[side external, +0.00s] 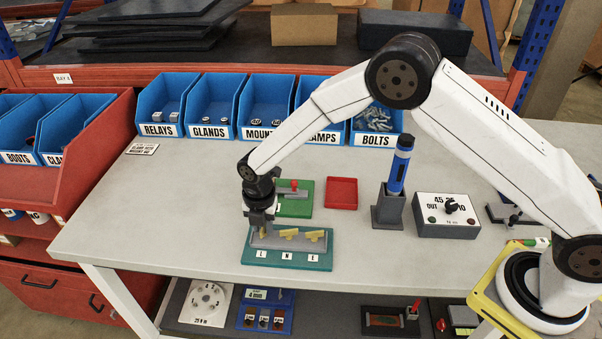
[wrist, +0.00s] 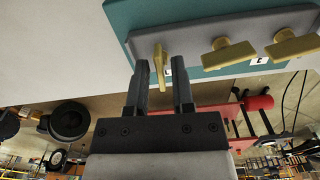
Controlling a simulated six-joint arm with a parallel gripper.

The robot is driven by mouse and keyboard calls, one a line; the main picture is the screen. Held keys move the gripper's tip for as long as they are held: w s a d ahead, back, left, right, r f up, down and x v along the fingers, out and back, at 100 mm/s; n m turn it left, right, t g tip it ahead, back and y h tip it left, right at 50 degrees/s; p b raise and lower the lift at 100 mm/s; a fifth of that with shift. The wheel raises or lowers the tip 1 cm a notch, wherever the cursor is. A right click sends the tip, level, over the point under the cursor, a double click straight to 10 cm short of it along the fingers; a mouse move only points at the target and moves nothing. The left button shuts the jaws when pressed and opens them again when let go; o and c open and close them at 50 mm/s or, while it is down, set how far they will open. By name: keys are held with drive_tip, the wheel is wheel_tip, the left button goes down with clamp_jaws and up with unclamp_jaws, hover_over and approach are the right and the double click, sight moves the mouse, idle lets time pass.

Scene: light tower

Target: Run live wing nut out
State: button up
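A teal terminal board (side external: 300,262) carries a grey block with a row of yellow wing nuts and white labels L, N and E. My gripper (side external: 262,225) points down at the block's left end, over the L position, and hides the nut there. In the wrist view my gripper (wrist: 162,88) is open, with one finger on each side of a wing nut (wrist: 160,66). This nut is turned nearly edge-on, and a gap shows on both sides of it. The other two wing nuts (side external: 289,233) (side external: 316,235) stand to the right, with their wings more broadside.
A green board with a red part (side external: 294,205) sits just behind the terminal board, and a red tray (side external: 342,192) lies right of it. A blue tool stands in a grey holder (side external: 389,212). A grey box with a knob (side external: 446,220) is farther right. Blue bins (side external: 210,105) line the back.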

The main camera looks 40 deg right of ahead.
idle(0.4)
drive_tip(key=shift+r, duration=0.3)
drive_tip(key=shift+s+r, duration=0.1)
drive_tip(key=shift+r, duration=3.4)
drive_tip(key=shift+d, duration=0.1)
drive_tip(key=s+d+r+m+t, duration=0.1)
drive_tip(key=s+d+r+m, duration=0.2)
drive_tip(key=s+d+m, duration=0.6)
drive_tip(key=s+d+r+m+t, duration=0.1)
drive_tip(key=s+d+r+m, duration=0.3)
drive_tip(key=s+d+m, duration=0.5)
drive_tip(key=s+m, duration=0.2)
drive_tip(key=m, duration=0.6)
drive_tip(key=shift+s+t, duration=0.3)
drive_tip(key=shift+s, duration=0.1)
